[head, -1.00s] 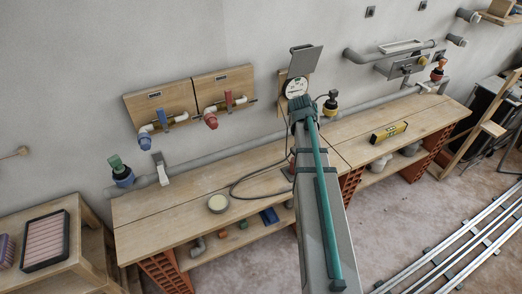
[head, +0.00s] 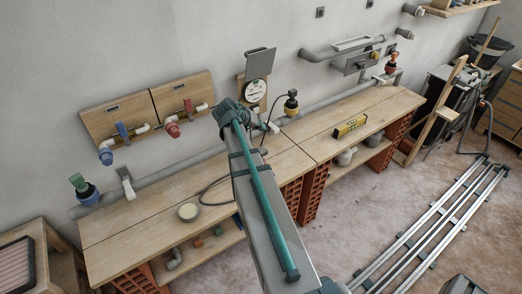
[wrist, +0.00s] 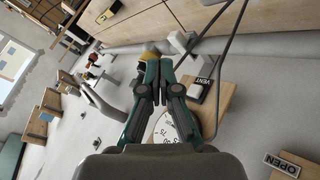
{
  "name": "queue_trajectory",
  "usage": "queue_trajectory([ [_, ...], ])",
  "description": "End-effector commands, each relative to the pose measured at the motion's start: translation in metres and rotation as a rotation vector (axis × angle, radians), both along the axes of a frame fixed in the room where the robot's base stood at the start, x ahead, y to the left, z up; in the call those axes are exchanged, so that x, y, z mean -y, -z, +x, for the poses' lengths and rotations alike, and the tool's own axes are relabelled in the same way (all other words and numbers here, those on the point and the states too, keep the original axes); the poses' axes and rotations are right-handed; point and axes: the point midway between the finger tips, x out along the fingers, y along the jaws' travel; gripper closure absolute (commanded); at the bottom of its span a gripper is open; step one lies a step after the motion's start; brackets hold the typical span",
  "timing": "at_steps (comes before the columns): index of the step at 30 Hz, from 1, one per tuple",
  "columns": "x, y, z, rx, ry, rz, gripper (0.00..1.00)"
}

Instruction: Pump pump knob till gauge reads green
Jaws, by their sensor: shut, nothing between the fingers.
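The gauge (head: 255,90) has a round white dial on a wooden board fixed to the wall. It also shows in the wrist view (wrist: 161,127), partly covered by my fingers; its reading is too small to tell. A black knob with a yellow base (head: 291,105), which looks like the pump knob, stands on the grey pipe to the right of the gauge. In the wrist view only its yellow part (wrist: 151,50) shows, beyond my fingertips. My gripper (wrist: 160,66) is shut and empty. I cannot tell whether it touches the knob. In the head view my arm hides the fingers.
A long wooden bench (head: 190,185) runs below the wall pipe. A yellow level (head: 350,127) and a round tin (head: 189,211) lie on it. Blue (head: 106,155) and red (head: 172,130) valves are on the left boards. A thin cable crosses near the gripper.

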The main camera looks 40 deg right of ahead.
Motion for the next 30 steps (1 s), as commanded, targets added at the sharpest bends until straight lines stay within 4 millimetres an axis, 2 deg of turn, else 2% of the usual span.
queue_trajectory([
  [8,0.0,0.021,0.0,-0.002,0.0,0.001,1.0],
  [21,0.0,0.076,0.0,0.0,0.0,0.0,1.0],
  [30,0.0,0.087,0.0,0.0,0.0,0.0,1.0],
])
